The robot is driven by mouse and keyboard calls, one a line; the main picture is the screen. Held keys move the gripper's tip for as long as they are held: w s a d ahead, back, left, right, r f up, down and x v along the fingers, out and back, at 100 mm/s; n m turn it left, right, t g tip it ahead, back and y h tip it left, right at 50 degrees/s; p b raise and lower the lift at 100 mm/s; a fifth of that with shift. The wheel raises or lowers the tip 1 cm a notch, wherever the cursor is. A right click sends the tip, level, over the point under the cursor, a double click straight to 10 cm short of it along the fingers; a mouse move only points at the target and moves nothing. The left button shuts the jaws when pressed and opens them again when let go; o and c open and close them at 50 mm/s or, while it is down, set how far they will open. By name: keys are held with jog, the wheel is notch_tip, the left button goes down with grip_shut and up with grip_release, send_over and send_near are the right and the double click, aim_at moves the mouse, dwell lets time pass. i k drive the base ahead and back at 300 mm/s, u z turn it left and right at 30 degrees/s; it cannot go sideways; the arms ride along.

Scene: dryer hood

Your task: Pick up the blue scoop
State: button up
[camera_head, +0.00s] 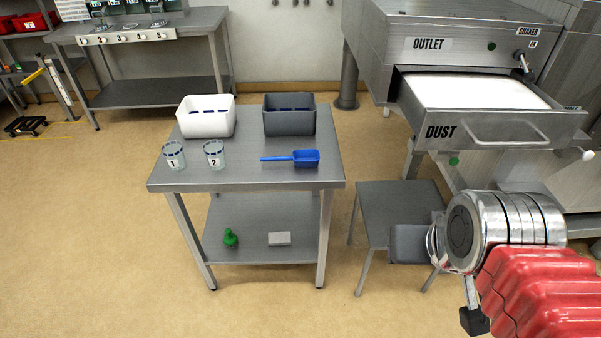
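The blue scoop (305,158) lies on the top of the steel table (240,178), near its right edge and in front of the grey bin. Its handle points left and its bowl is at the right. My arm, silver and red, comes in from the lower right. A grey block-like part at its end, perhaps my gripper (408,245), shows over the small stool, well to the right of and below the scoop in the picture. The fingertips cannot be made out. Nothing touches the scoop.
A white bin (206,117) and a grey bin (289,115) stand at the table's back. Cups 1 (174,155) and 2 (214,154) stand left of the scoop. The open dust drawer (490,130) juts out at right, above a small steel stool (392,200).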

aim_at(304, 159)
jog(key=k, duration=0.7)
jog(key=u, duration=0.25)
jog(key=i, duration=0.75)
jog(key=u, duration=0.75)
jog(key=i, duration=1.35)
jog(key=u, duration=0.35)
